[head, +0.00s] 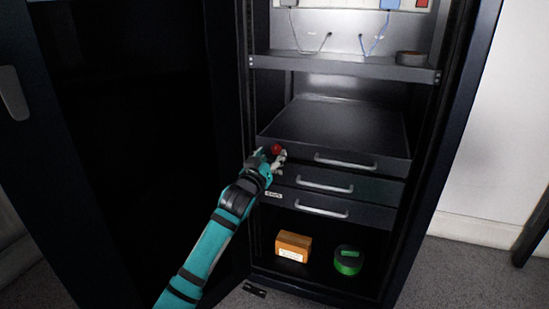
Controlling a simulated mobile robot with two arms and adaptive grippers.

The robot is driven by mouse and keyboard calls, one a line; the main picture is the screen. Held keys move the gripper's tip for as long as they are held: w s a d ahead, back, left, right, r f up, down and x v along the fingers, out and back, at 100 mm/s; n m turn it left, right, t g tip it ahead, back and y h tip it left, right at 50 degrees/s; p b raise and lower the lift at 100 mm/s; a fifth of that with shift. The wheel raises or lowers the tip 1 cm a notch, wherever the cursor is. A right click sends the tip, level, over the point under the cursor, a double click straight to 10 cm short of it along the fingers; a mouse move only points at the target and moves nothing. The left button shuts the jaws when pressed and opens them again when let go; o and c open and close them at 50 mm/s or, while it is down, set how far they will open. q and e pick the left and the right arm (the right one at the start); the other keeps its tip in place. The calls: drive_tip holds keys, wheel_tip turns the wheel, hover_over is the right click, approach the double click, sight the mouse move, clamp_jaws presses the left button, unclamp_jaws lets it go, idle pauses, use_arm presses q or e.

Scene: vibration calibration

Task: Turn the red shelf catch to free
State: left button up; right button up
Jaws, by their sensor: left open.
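The red shelf catch (276,149) is a small round red knob at the left front of the top drawer-like shelf (345,125). My left gripper (271,156) is at the catch, with its open fingers around or just beside it; I cannot tell whether they touch it. The gripper hides part of the catch, and its turned position cannot be read. My right gripper is not in view.
An orange box (293,246) and a green round item (348,260) stand on the cabinet floor. The open cabinet door (130,120) is on the left. A upper shelf (345,67) holds a grey roll (410,58).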

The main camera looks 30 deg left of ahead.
sight(276, 151)
use_arm(q)
drive_tip(key=shift+b+x, duration=0.3)
drive_tip(key=shift+x, duration=1.25)
drive_tip(key=shift+c, duration=0.2)
